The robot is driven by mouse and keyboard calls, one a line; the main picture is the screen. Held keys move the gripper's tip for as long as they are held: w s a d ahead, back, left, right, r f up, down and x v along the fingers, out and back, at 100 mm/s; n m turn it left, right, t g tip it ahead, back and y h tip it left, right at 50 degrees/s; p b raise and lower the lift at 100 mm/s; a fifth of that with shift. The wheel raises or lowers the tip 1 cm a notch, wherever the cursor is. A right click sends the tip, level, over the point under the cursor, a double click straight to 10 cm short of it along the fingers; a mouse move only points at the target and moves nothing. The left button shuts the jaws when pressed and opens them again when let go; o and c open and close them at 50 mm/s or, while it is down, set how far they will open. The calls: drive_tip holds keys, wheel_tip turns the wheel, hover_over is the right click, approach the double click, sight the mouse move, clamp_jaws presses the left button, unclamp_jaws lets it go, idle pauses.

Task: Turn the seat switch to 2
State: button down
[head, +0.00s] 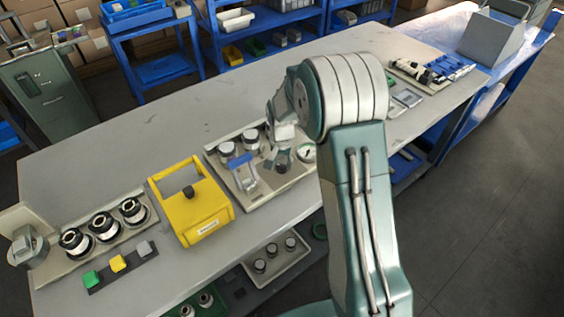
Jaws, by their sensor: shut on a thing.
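A beige panel (222,177) lies on the bench in the middle of the view. It carries dark-topped round parts (227,150), a blue-handled clamp (243,164) and a round white-faced gauge (306,153). My gripper (281,162) reaches down to the panel between the clamp and the gauge, with its fingers close together. It is shut on a small part at the panel, where the seat switch appears to be. The fingers hide that part, so its pointer and markings cannot be read.
A yellow box with a handle (193,210) stands left of the panel. Further left are a rack of black-and-white rolls (104,224) and green, yellow and grey blocks (118,263). Blue and white parts (440,69) lie at the right. The bench behind the yellow box is clear.

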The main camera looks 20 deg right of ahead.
drive_tip(key=shift+s+a+f, duration=0.1)
drive_tip(key=shift+s+f, duration=0.05)
drive_tip(key=shift+c, duration=1.4)
unclamp_jaws()
wheel_tip(320, 180, up, 12)
drive_tip(key=shift+a, duration=0.1)
